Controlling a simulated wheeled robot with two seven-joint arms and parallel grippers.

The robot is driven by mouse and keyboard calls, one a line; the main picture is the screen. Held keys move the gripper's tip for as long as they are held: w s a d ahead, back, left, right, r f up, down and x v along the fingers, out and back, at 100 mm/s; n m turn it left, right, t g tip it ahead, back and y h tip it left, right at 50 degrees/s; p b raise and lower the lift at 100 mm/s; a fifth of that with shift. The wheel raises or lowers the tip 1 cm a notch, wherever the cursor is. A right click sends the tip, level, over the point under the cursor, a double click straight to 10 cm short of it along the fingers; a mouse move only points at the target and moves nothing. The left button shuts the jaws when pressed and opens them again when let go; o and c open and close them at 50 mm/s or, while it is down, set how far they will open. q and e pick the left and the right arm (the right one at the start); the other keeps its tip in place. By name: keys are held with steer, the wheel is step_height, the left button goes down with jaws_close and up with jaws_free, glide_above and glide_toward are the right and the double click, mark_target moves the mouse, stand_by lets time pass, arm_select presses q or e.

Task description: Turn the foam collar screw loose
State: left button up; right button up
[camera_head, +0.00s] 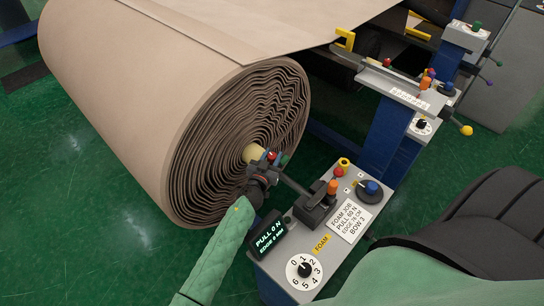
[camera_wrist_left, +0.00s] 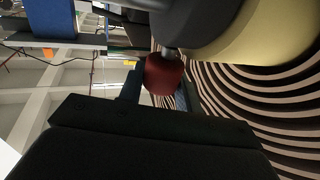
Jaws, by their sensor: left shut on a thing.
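The foam collar screw has a red knob (camera_head: 271,155) and sits on the dark collar (camera_head: 262,165) by the pale core (camera_head: 252,153) at the end of the big roll. In the left wrist view the red knob (camera_wrist_left: 163,76) shows close up, between the fingers. My left gripper (camera_head: 270,160) is at the collar and shut on this knob. Its arm, in a light green sleeve, comes up from the bottom. The wrist's dark body hides much of the lower left wrist view. My right gripper is not in view.
The brown layered roll (camera_head: 150,110) fills the left. A grey control panel (camera_head: 285,262) stands close on the right, with a dial (camera_head: 304,270), a display reading PULL 0 N (camera_head: 269,238) and an orange-topped lever (camera_head: 333,187). A dark seat (camera_head: 480,230) is at right.

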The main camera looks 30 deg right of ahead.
mark_target(270, 160)
arm_select(q)
steer(key=o, duration=0.9)
steer(key=shift+o, duration=0.2)
steer(key=b+v, duration=0.1)
steer(key=v, duration=0.5)
steer(key=shift+a+f+b, duration=0.1)
steer(key=shift+f+b, duration=0.05)
steer(key=shift+b, duration=0.15)
steer(key=shift+v, duration=0.75)
steer(key=shift+s, duration=0.1)
